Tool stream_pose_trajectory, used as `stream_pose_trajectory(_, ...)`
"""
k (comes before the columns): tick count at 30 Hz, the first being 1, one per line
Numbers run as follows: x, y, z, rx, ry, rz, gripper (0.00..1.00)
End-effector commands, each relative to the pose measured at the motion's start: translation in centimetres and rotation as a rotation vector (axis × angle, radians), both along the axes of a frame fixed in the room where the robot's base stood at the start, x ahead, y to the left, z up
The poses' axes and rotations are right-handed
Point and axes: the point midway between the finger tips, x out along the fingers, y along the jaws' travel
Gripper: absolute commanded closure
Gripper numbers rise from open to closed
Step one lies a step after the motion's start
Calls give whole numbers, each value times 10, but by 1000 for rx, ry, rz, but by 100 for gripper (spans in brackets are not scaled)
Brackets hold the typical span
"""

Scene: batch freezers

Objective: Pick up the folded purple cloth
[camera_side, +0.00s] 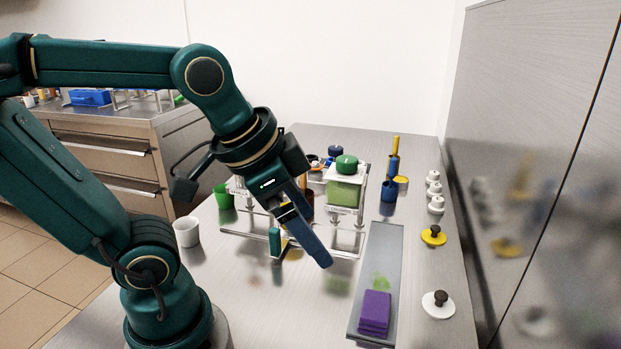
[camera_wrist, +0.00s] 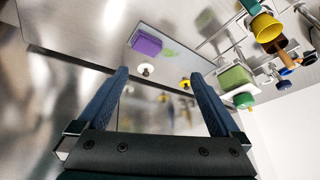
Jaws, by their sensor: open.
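The folded purple cloth (camera_side: 375,312) lies on the near end of a long grey tray (camera_side: 384,246) on the steel table, beside a green smear. The cloth also shows in the wrist view (camera_wrist: 146,43), beyond the fingertips and above them in the picture. My gripper (camera_side: 303,258) is open and empty, with its blue fingers pointing down over the table to the left of the tray. Its fingers also show wide apart in the wrist view (camera_wrist: 158,78). It is apart from the cloth.
A wire rack holds a green container (camera_side: 343,192) with a green-topped lid, behind my gripper. A white cup (camera_side: 187,231) stands at the left. A yellow lid (camera_side: 433,236) and a white lid (camera_side: 438,304) lie right of the tray. A grey wall panel (camera_side: 540,130) borders the right side.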

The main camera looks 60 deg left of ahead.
Motion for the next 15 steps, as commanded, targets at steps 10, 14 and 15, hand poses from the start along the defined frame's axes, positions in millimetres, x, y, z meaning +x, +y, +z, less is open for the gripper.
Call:
stream_pose_trajectory(10, 65, -13, -16, 110, 170, -289, 0)
stream_pose_trajectory(14, 87, -20, -38, 132, 248, -384, 0)
stream_pose_trajectory(15, 93, -22, -46, 137, 272, -409, 0)
